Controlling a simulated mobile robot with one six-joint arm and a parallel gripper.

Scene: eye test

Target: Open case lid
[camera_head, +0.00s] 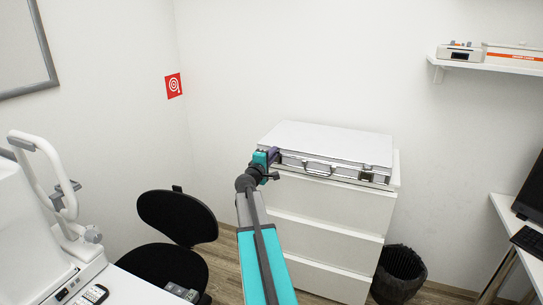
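A flat white case (330,142) with a silver edge, a front handle and a latch at the right lies on top of a white drawer cabinet (325,205). Its lid looks shut. My teal and grey arm reaches up from the bottom of the view. My gripper (275,155) is at the left end of the case's front edge, close to or touching it. The left part of the front edge is partly hidden behind my gripper. The fingers are too small to tell whether they are open or shut.
A black chair (178,215) stands left of my arm, beside a white device (35,235) on a white table. A black bin (399,272) is right of the cabinet. A desk with a monitor (531,195) is at the far right, below a wall shelf (490,66).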

